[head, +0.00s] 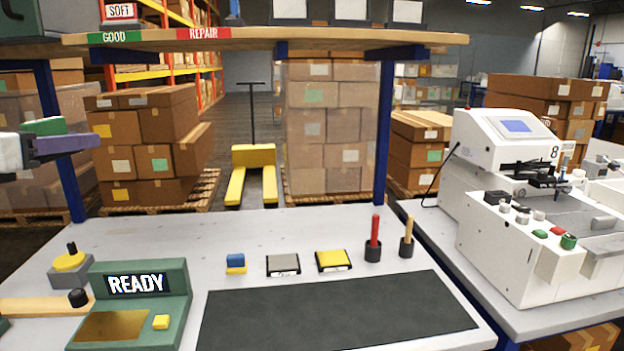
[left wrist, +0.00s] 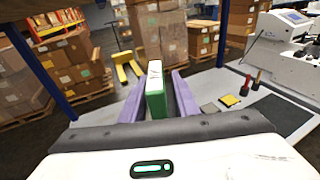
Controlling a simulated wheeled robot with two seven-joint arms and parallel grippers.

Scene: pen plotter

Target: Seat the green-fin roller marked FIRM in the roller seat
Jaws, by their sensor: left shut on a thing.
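My left gripper (head: 68,142) is at the left edge of the head view, raised above the bench. Its purple fingers are shut on a green piece (head: 44,126), which looks like the green fin of the roller. In the left wrist view the green piece with a pale top (left wrist: 155,92) stands between the purple fingers (left wrist: 157,98). No FIRM marking can be read on it. The white plotter (head: 525,215) stands at the right, with its print carriage and knobs facing me. I cannot make out the roller seat clearly. My right gripper is not in view.
A green READY unit (head: 135,300) stands front left on the bench, near a yellow-topped knob (head: 68,263). A dark mat (head: 335,312) lies in front, bare. Behind it are pads, a blue-yellow block (head: 235,263) and two holders with handles. A shelf (head: 270,40) labelled GOOD and REPAIR hangs above.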

